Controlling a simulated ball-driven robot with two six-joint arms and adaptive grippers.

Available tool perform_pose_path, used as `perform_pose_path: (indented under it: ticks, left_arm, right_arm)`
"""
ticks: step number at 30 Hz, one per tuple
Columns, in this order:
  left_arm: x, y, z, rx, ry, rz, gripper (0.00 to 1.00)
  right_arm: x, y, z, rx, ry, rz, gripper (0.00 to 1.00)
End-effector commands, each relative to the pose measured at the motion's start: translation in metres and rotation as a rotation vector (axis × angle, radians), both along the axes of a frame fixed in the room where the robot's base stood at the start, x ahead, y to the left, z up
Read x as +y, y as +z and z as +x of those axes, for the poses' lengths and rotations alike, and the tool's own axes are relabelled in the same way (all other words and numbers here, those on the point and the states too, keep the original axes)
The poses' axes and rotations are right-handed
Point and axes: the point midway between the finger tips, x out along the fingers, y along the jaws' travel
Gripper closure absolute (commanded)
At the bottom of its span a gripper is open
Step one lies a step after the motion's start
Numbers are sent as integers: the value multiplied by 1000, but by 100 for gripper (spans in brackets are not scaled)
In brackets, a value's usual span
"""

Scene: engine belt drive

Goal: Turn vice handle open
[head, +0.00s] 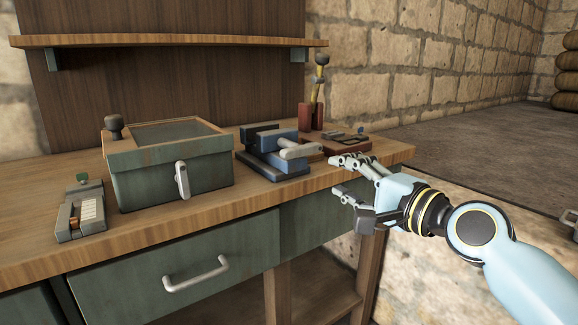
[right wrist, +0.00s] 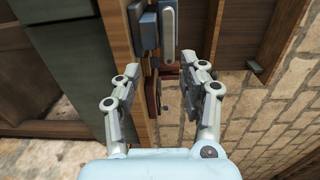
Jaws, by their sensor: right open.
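The blue vice (head: 275,153) stands on the workbench, right of the green box. Its grey handle (head: 300,150) is a rounded bar on the vice's front right side, lying roughly level. My right gripper (head: 343,176) is open and empty, to the right of the handle and apart from it, near the bench's front edge. In the right wrist view the vice (right wrist: 147,27) and its pale handle (right wrist: 169,32) show at the top, beyond the open fingers (right wrist: 160,82). My left gripper is not in view.
A green box (head: 210,180) with a latch and a small grey device (head: 80,212) stand left on the workbench (head: 160,240). A reddish-brown tray (head: 352,146) and red holders (head: 311,117) stand behind the gripper. A shelf (head: 170,41) hangs above. Open space lies right of the bench.

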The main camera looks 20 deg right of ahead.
Motion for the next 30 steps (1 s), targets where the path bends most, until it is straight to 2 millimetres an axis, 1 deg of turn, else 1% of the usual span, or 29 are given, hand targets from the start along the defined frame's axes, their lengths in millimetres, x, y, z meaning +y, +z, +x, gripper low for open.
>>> perform_pose_path:
  ticks: [1, 3, 5, 7, 15, 18, 21, 24, 30]
  left_arm:
    - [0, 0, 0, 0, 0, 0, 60]
    - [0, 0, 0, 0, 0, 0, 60]
    - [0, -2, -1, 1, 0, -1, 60]
    - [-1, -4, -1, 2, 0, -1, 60]
    - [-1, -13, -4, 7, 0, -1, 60]
    - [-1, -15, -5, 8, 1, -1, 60]
    - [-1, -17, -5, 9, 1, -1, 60]
    - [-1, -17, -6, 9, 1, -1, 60]
    - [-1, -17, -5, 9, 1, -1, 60]
  right_arm:
    - [-1, 9, 5, -18, 1, -8, 58]
    - [-1, 14, 12, -27, 0, -10, 58]
    - [2, 13, 18, -27, -1, -9, 58]
    - [5, 13, 28, -28, -2, -9, 58]
    - [24, 11, 79, -24, -2, -10, 58]
    - [29, 11, 93, -25, -2, -11, 58]
    - [33, 11, 103, -24, -2, -11, 58]
    - [34, 11, 107, -24, -2, -13, 58]
    - [35, 12, 108, -24, -2, -14, 58]
